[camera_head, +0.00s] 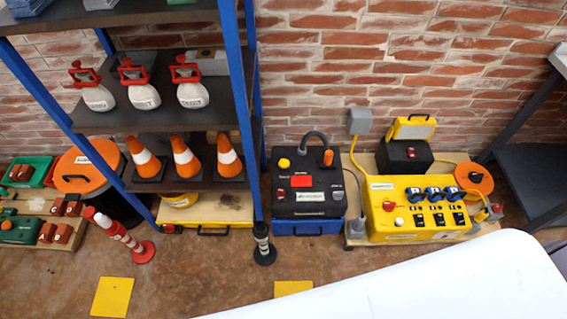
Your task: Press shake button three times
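No label reading shake is legible in the head view, so I cannot tell which control is the shake button. A black and blue box (308,204) on the floor carries a yellow round button (284,163), an orange knob (328,157), a red panel (302,181) and a small red switch (280,194). To its right, a yellow control box (384,226) has a red button (388,206), blue sockets (432,194) and black switches. Neither of my grippers shows in this view.
A large white surface (440,290) fills the lower right. A blue-framed shelf (170,115) holds weights and orange cones (184,157). Yellow squares (112,297) mark the brown floor.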

